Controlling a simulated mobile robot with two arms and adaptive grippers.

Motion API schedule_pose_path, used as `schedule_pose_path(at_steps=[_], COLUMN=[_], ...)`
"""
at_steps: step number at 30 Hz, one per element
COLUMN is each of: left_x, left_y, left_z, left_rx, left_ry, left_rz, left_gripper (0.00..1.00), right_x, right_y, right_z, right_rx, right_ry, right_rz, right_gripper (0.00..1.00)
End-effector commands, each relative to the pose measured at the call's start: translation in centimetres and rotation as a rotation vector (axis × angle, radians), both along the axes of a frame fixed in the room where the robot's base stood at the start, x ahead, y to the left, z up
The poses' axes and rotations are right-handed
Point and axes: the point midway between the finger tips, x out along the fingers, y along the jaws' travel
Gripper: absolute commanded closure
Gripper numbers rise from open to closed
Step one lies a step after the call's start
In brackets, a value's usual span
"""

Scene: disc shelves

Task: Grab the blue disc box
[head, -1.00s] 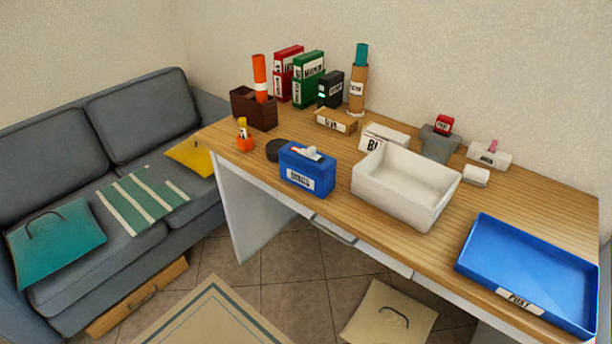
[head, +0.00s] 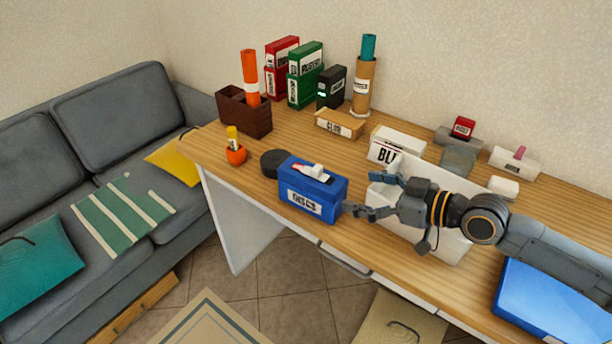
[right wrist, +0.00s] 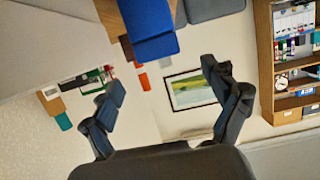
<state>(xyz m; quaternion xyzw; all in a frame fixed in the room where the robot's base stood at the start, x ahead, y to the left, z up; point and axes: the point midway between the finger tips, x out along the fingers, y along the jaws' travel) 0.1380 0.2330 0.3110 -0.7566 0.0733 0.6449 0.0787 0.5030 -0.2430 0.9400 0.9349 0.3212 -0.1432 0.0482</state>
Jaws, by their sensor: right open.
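The blue disc box (head: 312,198), with a white label on its front and small white and red items on top, stands at the table's front edge, left of centre in the head view. It also shows at the top of the right wrist view (right wrist: 150,30), where the picture is upside down. My right gripper (head: 364,193) is open and empty, just right of the box. Its lower finger is close to the box's right side; I cannot tell whether they touch. In the right wrist view its open fingers (right wrist: 163,80) have nothing between them. My left gripper is not in view.
A white bin (head: 452,246) stands behind and below my right arm. A black round object (head: 272,163) sits left of the box, with an orange pot (head: 236,154) beyond. A blue tray (head: 550,300) lies at the right. Folders stand at the back.

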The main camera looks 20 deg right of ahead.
Motion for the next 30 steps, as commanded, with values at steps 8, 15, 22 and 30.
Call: schedule_pose_path(at_steps=[8, 15, 22, 30], left_x=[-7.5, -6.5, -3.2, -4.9], left_y=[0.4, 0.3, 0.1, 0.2], left_z=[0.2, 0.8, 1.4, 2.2], left_rx=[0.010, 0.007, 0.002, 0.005], left_ry=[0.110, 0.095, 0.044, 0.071], left_rz=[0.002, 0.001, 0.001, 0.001], left_gripper=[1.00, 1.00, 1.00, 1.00], right_x=[2.9, 5.7, 7.0, 10.2], right_y=[2.2, 4.4, 5.4, 7.5], right_z=[-0.7, -2.0, -2.2, -2.7], right_rx=[0.010, 0.005, 0.003, 0.002], right_ry=[-0.002, 0.000, 0.001, 0.002], right_rz=[-0.002, -0.001, 0.000, 0.000], right_gripper=[0.13, 0.13, 0.13, 0.13])
